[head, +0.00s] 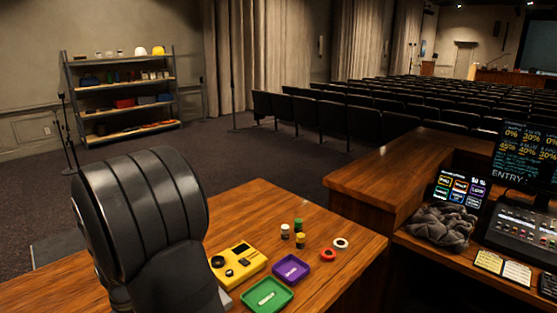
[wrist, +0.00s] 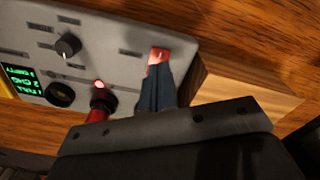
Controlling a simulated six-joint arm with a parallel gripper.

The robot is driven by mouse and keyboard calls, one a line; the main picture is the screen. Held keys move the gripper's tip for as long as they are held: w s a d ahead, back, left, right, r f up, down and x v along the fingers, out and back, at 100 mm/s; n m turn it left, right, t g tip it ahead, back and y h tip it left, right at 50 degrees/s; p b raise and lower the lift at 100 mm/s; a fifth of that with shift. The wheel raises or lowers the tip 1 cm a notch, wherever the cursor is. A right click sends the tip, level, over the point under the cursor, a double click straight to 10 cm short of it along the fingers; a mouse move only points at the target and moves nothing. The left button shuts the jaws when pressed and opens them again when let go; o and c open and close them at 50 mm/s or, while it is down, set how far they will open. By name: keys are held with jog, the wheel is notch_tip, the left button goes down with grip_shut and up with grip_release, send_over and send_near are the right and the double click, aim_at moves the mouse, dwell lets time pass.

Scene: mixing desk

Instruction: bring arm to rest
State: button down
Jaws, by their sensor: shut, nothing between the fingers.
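In the wrist view my gripper (wrist: 157,68) is shut, with its dark fingers together and nothing held. It is over or close to a grey control panel (wrist: 112,22) with black knobs, a small green-lit display and a red-lit control (wrist: 99,86). A red patch shows at the fingertips; I cannot tell whether it belongs to the panel, or whether the fingers touch it. In the head view my dark arm fills the lower left and hides the gripper and most of the panel.
On the wooden desk (head: 340,238) are a yellow device (head: 248,258), a green tray (head: 285,299), a purple tray (head: 303,272), small bottles and two rings. A raised counter, screens and a mixing console (head: 525,240) stand at right. A wooden block (wrist: 245,95) is beside the panel.

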jog(key=shift+f, duration=1.5)
jog(key=shift+r, duration=0.1)
jog(key=w+r+m, duration=0.5)
jog(key=r+m, duration=0.1)
jog(key=r, duration=0.5)
jog(key=shift+w+d+r+g, duration=0.15)
jog(key=shift+w+g, duration=0.2)
jog(key=shift+g, duration=0.05)
